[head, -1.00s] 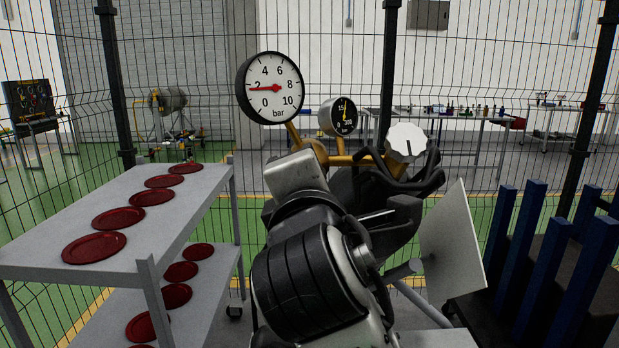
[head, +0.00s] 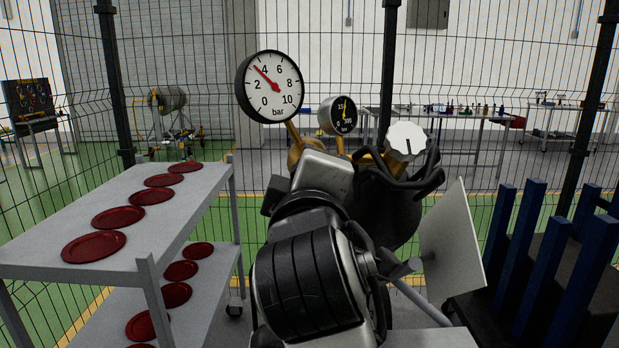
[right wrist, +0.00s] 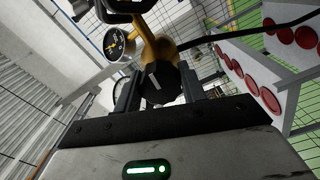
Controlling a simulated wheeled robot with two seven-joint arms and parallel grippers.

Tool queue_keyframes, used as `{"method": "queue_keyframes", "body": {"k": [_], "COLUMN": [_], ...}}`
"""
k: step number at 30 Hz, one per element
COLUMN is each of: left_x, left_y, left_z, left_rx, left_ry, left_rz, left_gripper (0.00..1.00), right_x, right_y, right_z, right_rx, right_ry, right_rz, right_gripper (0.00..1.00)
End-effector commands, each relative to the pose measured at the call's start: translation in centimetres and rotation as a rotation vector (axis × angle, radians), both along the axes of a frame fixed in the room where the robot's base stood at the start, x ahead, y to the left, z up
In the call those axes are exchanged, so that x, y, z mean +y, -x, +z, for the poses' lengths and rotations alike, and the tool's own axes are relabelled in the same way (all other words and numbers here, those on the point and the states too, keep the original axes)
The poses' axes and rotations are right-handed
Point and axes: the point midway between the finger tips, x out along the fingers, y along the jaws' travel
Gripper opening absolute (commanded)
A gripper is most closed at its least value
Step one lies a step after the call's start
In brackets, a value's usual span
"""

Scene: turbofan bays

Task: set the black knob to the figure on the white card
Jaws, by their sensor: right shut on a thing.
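The black knob (right wrist: 158,84), with a white pointer line, sits between the fingers of my right gripper (right wrist: 161,92) in the right wrist view. The gripper is shut on it. In the head view my right arm hides knob and fingers. The large white dial gauge (head: 271,88) stands above; its red needle points between 2 and 4 bar, nearer 4. A pale white panel (head: 452,240), perhaps the white card, stands at the right, turned nearly edge-on; I can read no figure on it. My left gripper is not in view.
A small black gauge (head: 339,116) and a white knob (head: 405,141) sit on the same brass piping. A grey shelf cart (head: 190,205) with several red discs stands left. Blue posts (head: 515,235) stand right. A mesh fence is behind.

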Motion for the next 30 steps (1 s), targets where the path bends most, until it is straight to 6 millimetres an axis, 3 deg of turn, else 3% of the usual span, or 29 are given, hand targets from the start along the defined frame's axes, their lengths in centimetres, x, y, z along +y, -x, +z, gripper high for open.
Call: {"method": "queue_keyframes", "body": {"k": [16, 17, 19, 30], "left_x": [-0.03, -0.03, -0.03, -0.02], "left_y": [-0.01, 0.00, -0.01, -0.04], "left_z": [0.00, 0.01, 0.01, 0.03], "left_rx": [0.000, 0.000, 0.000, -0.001], "left_ry": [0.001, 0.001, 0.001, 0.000], "left_rz": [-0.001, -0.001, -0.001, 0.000], "left_gripper": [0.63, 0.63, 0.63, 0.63], "right_x": [-0.03, -0.03, -0.02, 0.12], "right_y": [0.00, 0.00, 0.00, 0.23], "right_z": [0.08, 0.08, 0.07, 0.03], "right_rx": [-0.003, -0.003, -0.002, -0.001], "right_ry": [-0.026, -0.026, -0.025, -0.025], "right_rz": [-0.001, -0.001, -0.001, 0.003], "right_gripper": [0.18, 0.46, 0.63, 0.63]}}
